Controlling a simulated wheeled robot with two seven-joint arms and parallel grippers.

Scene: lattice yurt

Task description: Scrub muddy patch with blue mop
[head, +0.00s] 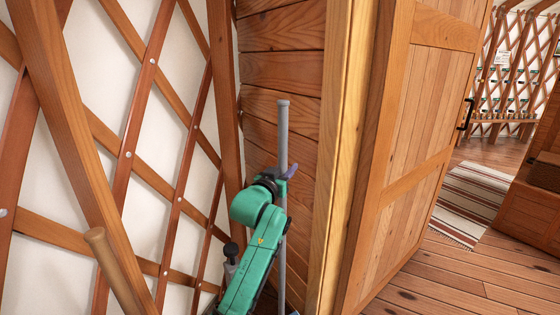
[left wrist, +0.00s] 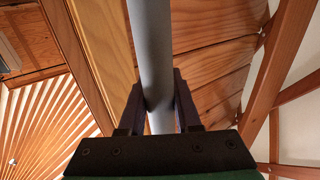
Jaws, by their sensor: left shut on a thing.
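A grey mop pole (head: 282,135) stands upright in the corner between the lattice wall and the plank partition. My left gripper (head: 284,173) is shut around the pole, part way down from its top. In the left wrist view the same pole (left wrist: 151,50) runs between the two dark fingers of the gripper (left wrist: 158,105). My green left arm hides part of the lower pole. No muddy patch shows, and my right gripper is not in view.
A lattice wall (head: 125,150) stands close at left, with a wooden handle (head: 112,262) leaning in front. A plank partition (head: 278,60) and wooden door (head: 425,130) stand close at right. Beyond the door lie open floor (head: 440,280), a striped rug (head: 468,200) and a wooden chest (head: 528,215).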

